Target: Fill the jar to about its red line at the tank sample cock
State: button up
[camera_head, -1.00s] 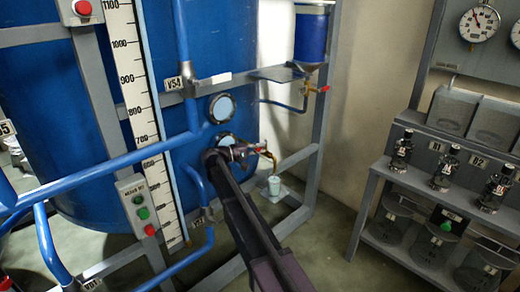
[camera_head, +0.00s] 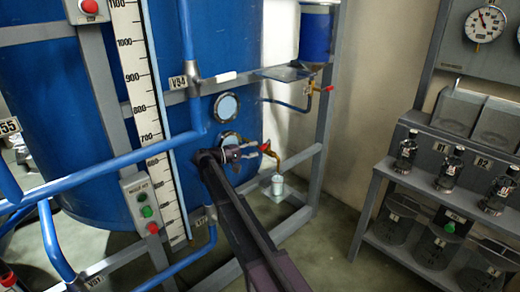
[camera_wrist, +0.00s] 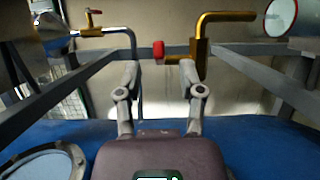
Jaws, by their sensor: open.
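The tank sample cock (camera_head: 271,155) is a brass, bent spout with a red handle (camera_head: 264,147), low on the blue tank's right side. The wrist view also shows the brass pipe (camera_wrist: 200,45) and the red handle (camera_wrist: 158,48). The jar (camera_head: 277,184) is a small pale vessel standing upright on a light base below the spout. Its red line and fill level are too small to tell. My gripper (camera_head: 246,151) is open in front of the handle. In the wrist view its fingers (camera_wrist: 160,75) are apart, with the handle seen beyond the gap.
The blue tank (camera_head: 80,110) and grey frame post (camera_head: 325,120) flank the cock. Another red-handled valve (camera_head: 327,89) sits above it, under a blue container (camera_head: 315,35). A rack (camera_head: 375,190) with several dark bottles stands right. Floor between is clear.

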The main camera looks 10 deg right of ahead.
jog(key=shift+v, duration=1.7)
